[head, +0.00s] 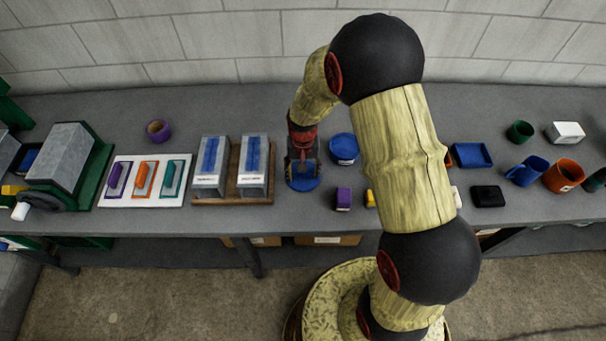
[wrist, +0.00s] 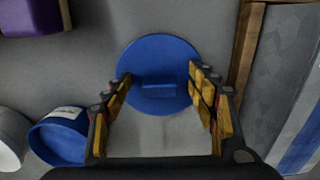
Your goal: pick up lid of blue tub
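The blue lid (head: 302,184) is a round disc lying on the grey bench. In the wrist view the lid (wrist: 158,58) shows a raised bar handle (wrist: 159,90) across its middle. My gripper (head: 303,160) points down over the lid. Whether the fingertips touch the lid, I cannot tell. A blue tub (head: 343,149) with a white label stands to the right of the lid; it also shows at lower left in the wrist view (wrist: 58,138).
A wooden tray (head: 232,190) with two grey blocks stands close left of the lid. A purple block (head: 343,199) lies to the right, nearer the front edge. A blue tray (head: 472,156), a black box (head: 488,196) and cups stand farther right.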

